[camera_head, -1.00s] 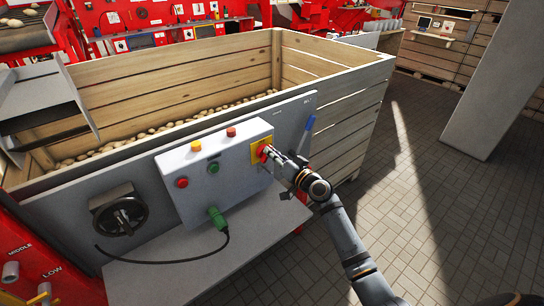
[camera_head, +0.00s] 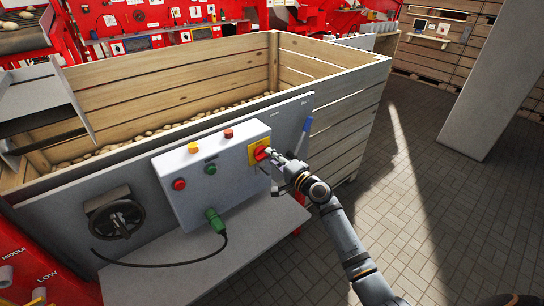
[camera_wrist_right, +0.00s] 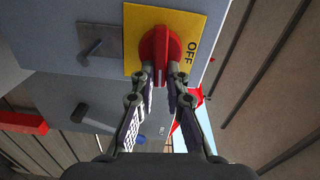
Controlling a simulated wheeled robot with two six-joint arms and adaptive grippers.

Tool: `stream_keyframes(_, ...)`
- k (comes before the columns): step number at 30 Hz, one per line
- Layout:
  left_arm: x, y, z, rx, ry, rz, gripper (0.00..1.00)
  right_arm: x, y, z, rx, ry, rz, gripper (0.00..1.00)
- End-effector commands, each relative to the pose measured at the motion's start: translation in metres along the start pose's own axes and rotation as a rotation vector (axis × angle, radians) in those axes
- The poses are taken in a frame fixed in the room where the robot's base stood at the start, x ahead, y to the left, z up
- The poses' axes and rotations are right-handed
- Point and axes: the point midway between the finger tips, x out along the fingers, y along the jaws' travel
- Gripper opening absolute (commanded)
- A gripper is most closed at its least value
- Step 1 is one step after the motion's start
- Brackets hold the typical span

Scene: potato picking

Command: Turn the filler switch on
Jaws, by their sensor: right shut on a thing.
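The filler switch is a red rotary knob (camera_wrist_right: 160,50) on a yellow plate (camera_wrist_right: 196,22) that reads "OFF" on its right side in the wrist view. In the head view the red switch (camera_head: 261,154) sits at the right end of a light grey control box (camera_head: 223,190). My right gripper (camera_wrist_right: 160,78) is shut on the knob's handle, one finger on each side. In the head view my right gripper (camera_head: 270,154) reaches the switch from the right. My left gripper is not in view.
Red, yellow and green buttons (camera_head: 211,169) are on the box. A green plug (camera_head: 215,220) with a black cable hangs below. A black handwheel (camera_head: 118,217) is at left. A wooden crate (camera_head: 335,110) with potatoes stands behind.

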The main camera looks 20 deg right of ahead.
Motion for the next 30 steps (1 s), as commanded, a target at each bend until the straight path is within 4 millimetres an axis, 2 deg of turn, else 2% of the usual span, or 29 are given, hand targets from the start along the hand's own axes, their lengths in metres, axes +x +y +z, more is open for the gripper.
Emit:
stream_keyframes(9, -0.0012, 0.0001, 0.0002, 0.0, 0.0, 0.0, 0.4, -0.0002, 0.0026, 0.0003, 0.113, 0.0, 0.001, 0.0)
stream_keyframes(25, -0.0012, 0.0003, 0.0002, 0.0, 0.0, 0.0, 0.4, -0.0002, 0.0033, 0.0005, 0.136, 0.0, 0.001, 0.0)
stream_keyframes(26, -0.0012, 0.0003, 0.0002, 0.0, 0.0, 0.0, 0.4, -0.0002, 0.0033, 0.0005, 0.136, 0.0, 0.001, 0.14)
stream_keyframes(30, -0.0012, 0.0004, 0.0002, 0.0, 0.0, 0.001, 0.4, -0.0002, 0.003, 0.0004, 0.135, 0.0, 0.001, 0.33)
